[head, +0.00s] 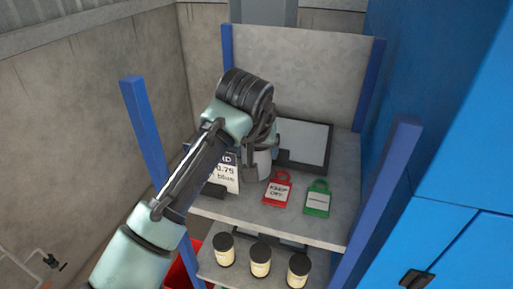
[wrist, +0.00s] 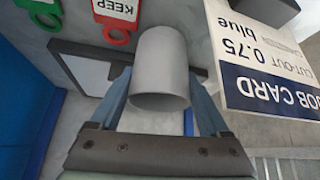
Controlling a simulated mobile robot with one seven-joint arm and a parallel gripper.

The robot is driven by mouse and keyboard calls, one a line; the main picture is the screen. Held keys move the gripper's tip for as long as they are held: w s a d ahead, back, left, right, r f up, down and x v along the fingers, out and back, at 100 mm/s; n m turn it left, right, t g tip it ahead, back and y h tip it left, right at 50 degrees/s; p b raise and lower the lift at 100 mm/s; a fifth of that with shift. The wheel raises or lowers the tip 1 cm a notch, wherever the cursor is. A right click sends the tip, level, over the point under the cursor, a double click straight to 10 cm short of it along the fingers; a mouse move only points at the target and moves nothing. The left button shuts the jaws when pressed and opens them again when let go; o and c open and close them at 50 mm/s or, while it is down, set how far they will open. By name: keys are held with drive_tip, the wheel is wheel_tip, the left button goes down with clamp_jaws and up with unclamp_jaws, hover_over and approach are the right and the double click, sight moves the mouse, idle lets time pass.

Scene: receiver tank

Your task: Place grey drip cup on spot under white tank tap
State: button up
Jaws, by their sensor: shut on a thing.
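The grey drip cup (wrist: 160,62) is between the two fingers of my gripper (wrist: 162,95) in the wrist view, which shut on its sides. In the head view the cup (head: 262,163) is partly hidden behind my gripper (head: 259,148), over the upper shelf. I cannot tell whether its base touches the shelf. A pale pipe with a dark fitting (head: 51,262) shows at the lower left; I cannot tell whether it is the white tank's tap. The tank and the spot under its tap are not clearly in view.
The grey shelf (head: 310,228) has blue posts. On it stand a job card (head: 226,176), a dark-framed panel (head: 304,144), a red tag (head: 277,190) and a green tag (head: 318,200). Several dark-lidded jars (head: 260,262) stand below. A blue cabinet (head: 455,170) borders the right.

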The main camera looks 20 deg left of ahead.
drive_tip(key=shift+f, duration=0.2)
drive_tip(key=o, duration=1.2)
drive_tip(key=shift+r, duration=0.1)
